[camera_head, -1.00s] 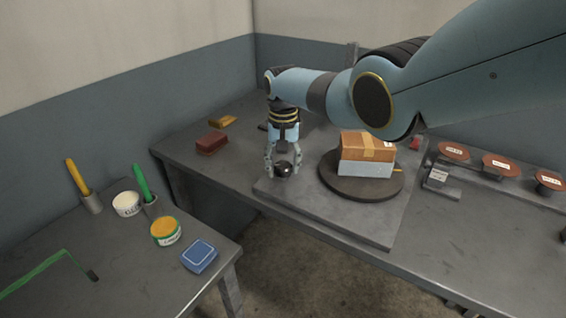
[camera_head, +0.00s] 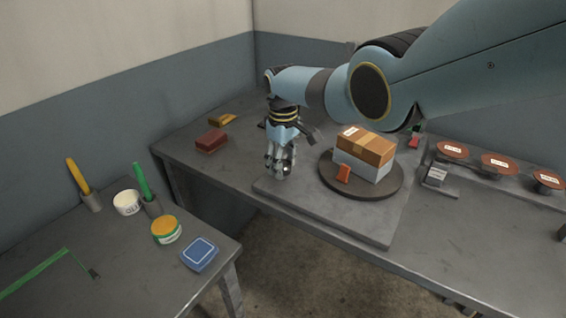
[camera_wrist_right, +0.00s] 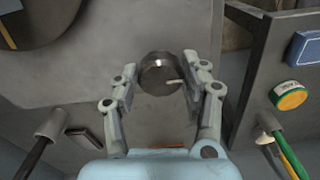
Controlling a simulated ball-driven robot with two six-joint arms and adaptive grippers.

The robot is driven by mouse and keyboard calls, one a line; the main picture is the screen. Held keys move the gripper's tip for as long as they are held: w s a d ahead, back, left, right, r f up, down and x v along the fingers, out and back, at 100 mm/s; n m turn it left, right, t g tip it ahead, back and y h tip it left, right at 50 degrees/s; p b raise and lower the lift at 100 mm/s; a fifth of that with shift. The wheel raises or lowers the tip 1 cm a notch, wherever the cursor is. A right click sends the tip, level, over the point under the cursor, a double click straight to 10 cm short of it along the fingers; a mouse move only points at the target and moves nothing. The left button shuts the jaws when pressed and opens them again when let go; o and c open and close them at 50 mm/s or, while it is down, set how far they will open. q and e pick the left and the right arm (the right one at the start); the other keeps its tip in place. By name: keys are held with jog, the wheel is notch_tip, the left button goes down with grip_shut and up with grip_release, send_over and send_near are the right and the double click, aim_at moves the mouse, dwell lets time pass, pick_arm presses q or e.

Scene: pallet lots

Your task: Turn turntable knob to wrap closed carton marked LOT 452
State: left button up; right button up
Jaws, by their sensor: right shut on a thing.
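The carton (camera_head: 372,149) is closed, brown on top with a tape strip and pale grey-white around its lower part. A small white label on its top is too small to read. It sits on the round dark turntable (camera_head: 392,190). A small orange-red piece (camera_head: 343,173) shows at its near side. The turntable knob (camera_wrist_right: 160,74) is a dark round metal knob between the fingers of my right gripper (camera_head: 281,172), shut on it. In the head view the fingers mostly hide the knob. My left gripper is in neither view.
A red-brown block (camera_head: 211,141) and a yellow block (camera_head: 222,119) lie left on the bench. Several red-brown discs (camera_head: 500,161) on stands are at right. The left table holds tubs (camera_head: 166,230), a blue box (camera_head: 199,254) and pens in cups. A gap separates the tables.

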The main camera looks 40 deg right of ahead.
jog(key=shift+n, duration=1.1)
dwell(0.5)
jog(key=o, duration=1.2)
jog(key=shift+c, duration=0.2)
notch_tip(320, 180, up, 12)
